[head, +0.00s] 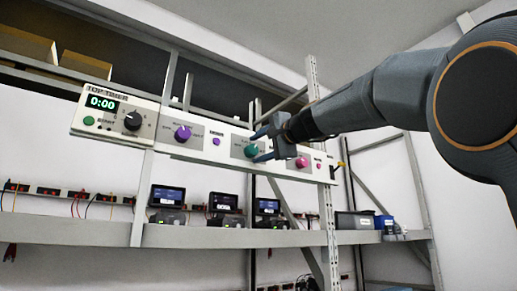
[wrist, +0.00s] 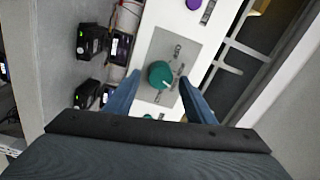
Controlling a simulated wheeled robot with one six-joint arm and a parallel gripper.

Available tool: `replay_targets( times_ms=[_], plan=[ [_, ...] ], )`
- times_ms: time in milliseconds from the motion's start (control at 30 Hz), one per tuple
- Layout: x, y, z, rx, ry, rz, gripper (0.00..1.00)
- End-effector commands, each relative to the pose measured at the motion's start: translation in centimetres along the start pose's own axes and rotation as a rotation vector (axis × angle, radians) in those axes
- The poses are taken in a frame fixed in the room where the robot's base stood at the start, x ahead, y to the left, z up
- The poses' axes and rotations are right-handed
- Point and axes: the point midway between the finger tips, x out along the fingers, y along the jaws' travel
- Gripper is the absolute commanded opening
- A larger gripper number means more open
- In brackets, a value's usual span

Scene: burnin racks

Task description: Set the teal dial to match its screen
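The teal dial (head: 251,150) is a round knob on the long white panel, between the purple knob and the pink knob. It also shows in the wrist view (wrist: 160,74) on a grey plate, with a pale pointer mark toward its lower right.
A timer box (head: 115,115) reading 0:00 is at the panel's left end, with a black knob and green button. A purple knob (head: 183,133) and a pink knob (head: 302,162) flank the teal dial. Rack uprights (head: 328,200) and a shelf (head: 200,235) bound the space.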

Motion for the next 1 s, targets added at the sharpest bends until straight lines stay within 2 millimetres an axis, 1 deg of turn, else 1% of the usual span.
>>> replay_targets(
  times_ms=[167, 267, 367, 600, 700, 800, 1000],
  plan=[
    [0.0, 0.0, 0.0, 0.0, 0.0, 0.0, 0.5],
    [-0.4, 0.0, 0.0, -0.001, 0.001, -0.001, 0.5],
    [-1.5, 0.0, -0.1, -0.002, 0.003, -0.002, 0.5],
    [-5.4, 0.2, 0.0, -0.002, 0.003, -0.002, 0.5],
    [-6.7, 0.2, -0.1, -0.001, 0.002, -0.001, 0.5],
    [-7.5, 0.1, 0.0, 0.0, 0.001, -0.001, 0.5],
    [-7.8, 0.0, 0.0, 0.001, 0.0, 0.0, 0.5]
  ],
)
